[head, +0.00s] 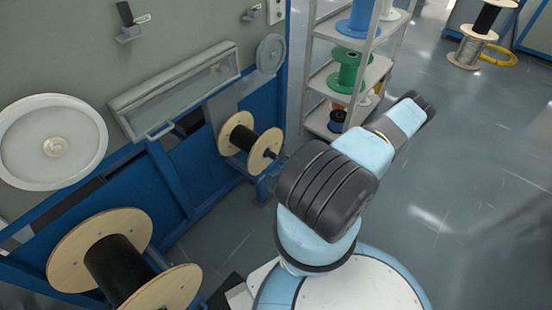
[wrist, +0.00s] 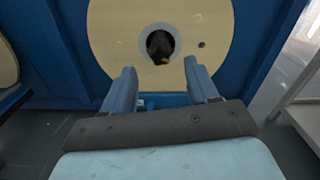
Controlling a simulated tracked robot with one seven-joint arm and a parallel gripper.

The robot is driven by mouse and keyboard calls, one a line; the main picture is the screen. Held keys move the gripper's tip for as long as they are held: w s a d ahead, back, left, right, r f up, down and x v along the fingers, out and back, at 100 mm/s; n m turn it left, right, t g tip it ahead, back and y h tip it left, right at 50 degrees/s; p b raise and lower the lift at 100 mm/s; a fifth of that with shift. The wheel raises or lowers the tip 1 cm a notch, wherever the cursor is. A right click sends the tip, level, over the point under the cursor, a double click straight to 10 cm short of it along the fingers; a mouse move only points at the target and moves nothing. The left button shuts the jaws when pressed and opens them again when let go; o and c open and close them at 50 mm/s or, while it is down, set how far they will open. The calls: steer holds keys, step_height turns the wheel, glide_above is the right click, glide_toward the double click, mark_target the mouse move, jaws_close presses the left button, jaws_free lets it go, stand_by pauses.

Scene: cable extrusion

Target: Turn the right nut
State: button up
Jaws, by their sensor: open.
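The right spool (head: 240,140) has pale wooden flanges and a black winding, and sits on the blue machine frame. A small dark end piece (head: 270,154) sticks out at its right flange; I take it to be the right nut. In the wrist view the flange (wrist: 110,35) faces me, with the dark nut (wrist: 160,43) in the round centre hole and a small orange spot below it. My gripper (wrist: 159,68) is open and empty, its two blue-grey fingers apart below and to either side of the nut. I cannot make out my gripper in the head view.
A larger spool (head: 118,268) stands at the lower left. A grey shelf (head: 334,68) with colored reels stands behind the right spool. The grey floor (head: 460,190) at the right is clear.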

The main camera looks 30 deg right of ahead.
mark_target(276, 157)
steer(key=shift+x, duration=3.1)
steer(key=c, duration=1)
